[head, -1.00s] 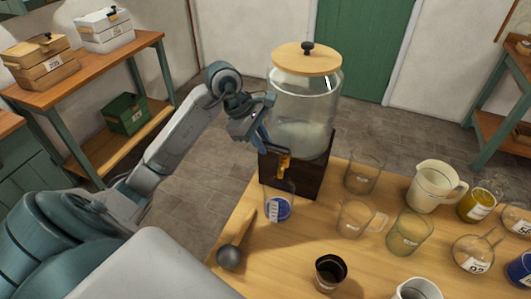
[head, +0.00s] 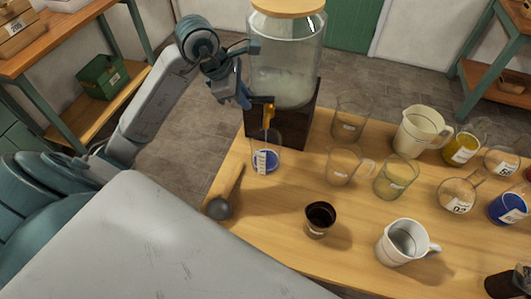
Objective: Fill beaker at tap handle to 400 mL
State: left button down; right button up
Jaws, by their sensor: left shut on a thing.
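A glass dispenser (head: 285,65) with a wooden lid stands on a dark wooden stand at the table's back left corner, holding pale, clear liquid. Its brass-coloured tap (head: 268,115) sticks out at the front, with a dark tap handle (head: 263,100) on top. My left gripper (head: 250,101) reaches in from the left and is shut on the tap handle. The clear beaker (head: 266,152) stands upright on the table beneath the tap. It has a white scale label and blue at its bottom; its liquid level is too small to read. My right gripper is not in view.
A spoon-like tool with a dark round head (head: 219,209) lies left of the beaker. Several glass vessels, a cream jug (head: 421,131), a dark cup (head: 319,219) and a white jug (head: 402,243) crowd the table's middle and right.

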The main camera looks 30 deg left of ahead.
pick_arm(q)
jog(key=shift+s+d+n, duration=0.15)
jog(key=shift+n, duration=0.25)
jog(key=shift+s+d+n+y+b, duration=0.4)
jog(key=shift+n+y, duration=0.1)
jog(key=shift+n, duration=0.4)
dwell(6.7)
